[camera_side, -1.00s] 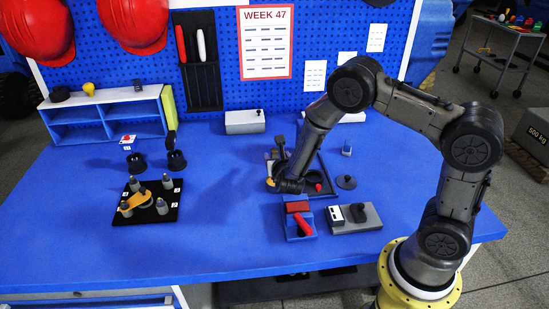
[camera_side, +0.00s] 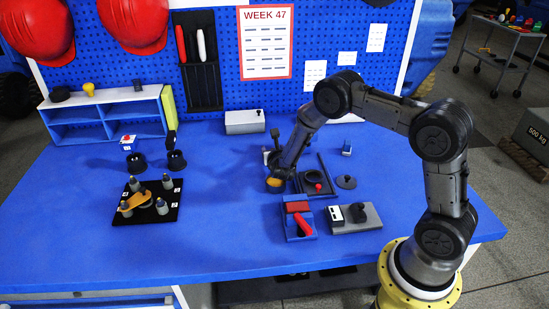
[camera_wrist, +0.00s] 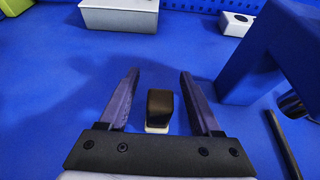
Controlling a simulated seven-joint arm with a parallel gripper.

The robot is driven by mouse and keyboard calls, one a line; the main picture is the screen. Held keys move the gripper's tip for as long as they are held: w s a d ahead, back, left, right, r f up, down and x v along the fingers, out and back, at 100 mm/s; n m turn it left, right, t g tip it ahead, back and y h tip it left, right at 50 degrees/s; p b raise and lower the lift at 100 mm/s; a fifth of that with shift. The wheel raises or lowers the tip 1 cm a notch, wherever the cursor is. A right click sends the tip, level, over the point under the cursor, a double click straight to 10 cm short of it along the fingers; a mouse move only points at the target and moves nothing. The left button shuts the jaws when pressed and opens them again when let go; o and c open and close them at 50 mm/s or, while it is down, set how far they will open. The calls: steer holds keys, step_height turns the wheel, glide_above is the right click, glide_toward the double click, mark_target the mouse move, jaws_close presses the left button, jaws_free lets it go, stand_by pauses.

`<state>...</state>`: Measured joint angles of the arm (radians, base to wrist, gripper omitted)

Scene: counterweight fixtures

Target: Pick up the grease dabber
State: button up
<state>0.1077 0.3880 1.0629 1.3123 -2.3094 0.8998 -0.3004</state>
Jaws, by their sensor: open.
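In the wrist view my gripper (camera_wrist: 159,74) is open, with one dark finger on each side of a small upright piece, black above and pale at its foot. I take this piece for the grease dabber (camera_wrist: 159,106). Gaps show between it and both fingers, so it is not gripped.
A dark tray (camera_side: 313,187) with a red-topped piece lies right of my wrist. A blue holder with a red handle (camera_side: 303,224) and a grey block (camera_side: 362,222) stand in front. A blue frame (camera_wrist: 280,75) rises close on the right in the wrist view.

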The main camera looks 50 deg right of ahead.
steer(key=shift+c, duration=0.3)
jaws_close()
steer(key=shift+r, duration=0.55)
step_height(320, 180, up, 2)
steer(key=shift+r, duration=0.25)
steer(key=s+a+r, duration=0.2)
steer(key=s+r, duration=0.2)
steer(key=s, duration=0.2)
steer(key=s+a+r, duration=0.2)
steer(key=s+r, duration=0.3)
steer(key=s, duration=0.2)
steer(key=shift+s+a+r, duration=0.15)
steer(key=shift+a+r, duration=0.1)
steer(key=shift+a, duration=0.05)
